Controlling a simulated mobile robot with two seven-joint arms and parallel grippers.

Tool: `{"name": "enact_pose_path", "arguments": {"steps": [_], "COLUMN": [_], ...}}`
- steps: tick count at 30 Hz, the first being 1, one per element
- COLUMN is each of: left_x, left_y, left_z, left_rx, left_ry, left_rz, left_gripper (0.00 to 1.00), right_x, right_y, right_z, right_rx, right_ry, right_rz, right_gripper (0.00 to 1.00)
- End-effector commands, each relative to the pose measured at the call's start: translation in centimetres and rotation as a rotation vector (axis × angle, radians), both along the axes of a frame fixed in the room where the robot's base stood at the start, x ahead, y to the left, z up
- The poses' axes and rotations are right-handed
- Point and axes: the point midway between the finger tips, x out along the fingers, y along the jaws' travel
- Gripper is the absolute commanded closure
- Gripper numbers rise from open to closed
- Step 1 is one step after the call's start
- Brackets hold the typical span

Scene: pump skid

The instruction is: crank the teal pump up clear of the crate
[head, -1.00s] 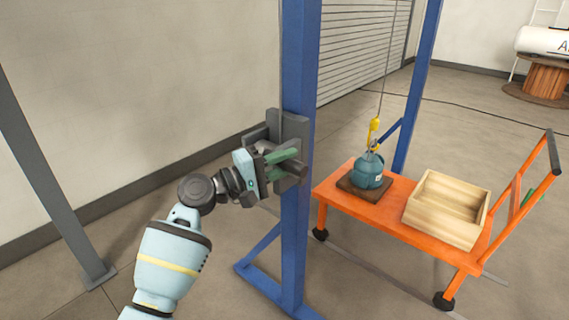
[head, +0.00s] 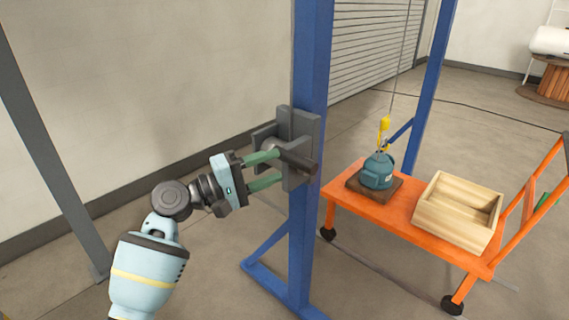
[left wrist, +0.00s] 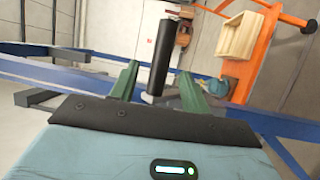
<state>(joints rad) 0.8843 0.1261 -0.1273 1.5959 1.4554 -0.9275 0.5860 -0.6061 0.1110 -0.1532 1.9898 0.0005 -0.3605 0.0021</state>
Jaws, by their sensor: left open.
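The teal pump (head: 377,171) sits upright on a dark wooden base on the orange cart. A yellow hook block (head: 384,131) on a cable is directly above it. The open wooden crate (head: 460,214) stands beside the pump, to its right. A grey winch (head: 290,132) is on the blue post, with a dark crank grip (head: 299,162) sticking out. My left gripper (head: 277,168) is open, its green fingers pointing at the winch. In the left wrist view the black grip (left wrist: 162,55) appears between the fingertips; I cannot tell whether it touches them. My right gripper is not in view.
The orange cart (head: 400,228) stands right of the blue post (head: 312,75), its push handle at the right. A grey post (head: 42,140) stands at the left. A cable reel (head: 553,80) is at the far right. Floor between the posts is clear.

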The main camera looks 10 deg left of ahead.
Motion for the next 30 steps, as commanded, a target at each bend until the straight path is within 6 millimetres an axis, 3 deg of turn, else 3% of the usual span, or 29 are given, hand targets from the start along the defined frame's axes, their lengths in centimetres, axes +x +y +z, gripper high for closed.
{"name": "enact_pose_path", "arguments": {"steps": [4, 13, 17, 20, 24, 30], "left_x": [-0.7, -0.8, -0.9, -1.2, -2.9, -8.0], "left_y": [1.0, 1.3, 1.3, 1.4, 2.1, 3.8], "left_z": [-0.2, -0.1, -0.9, -3.9, -11.8, -23.5], "left_rx": [0.001, 0.000, 0.010, 0.051, 0.180, 0.437], "left_ry": [0.001, 0.000, 0.005, 0.020, 0.049, 0.071], "left_rz": [-0.002, -0.002, 0.008, 0.047, 0.144, 0.267], "left_gripper": [0.53, 0.53, 0.69, 0.82, 1.00, 1.00], "right_x": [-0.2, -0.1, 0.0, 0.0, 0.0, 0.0], "right_y": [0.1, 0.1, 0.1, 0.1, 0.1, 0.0], "right_z": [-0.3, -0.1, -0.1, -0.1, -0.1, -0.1], "right_rx": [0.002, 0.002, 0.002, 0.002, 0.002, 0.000], "right_ry": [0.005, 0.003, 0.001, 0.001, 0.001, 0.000], "right_rz": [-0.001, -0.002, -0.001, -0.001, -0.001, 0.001], "right_gripper": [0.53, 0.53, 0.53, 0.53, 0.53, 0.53]}}
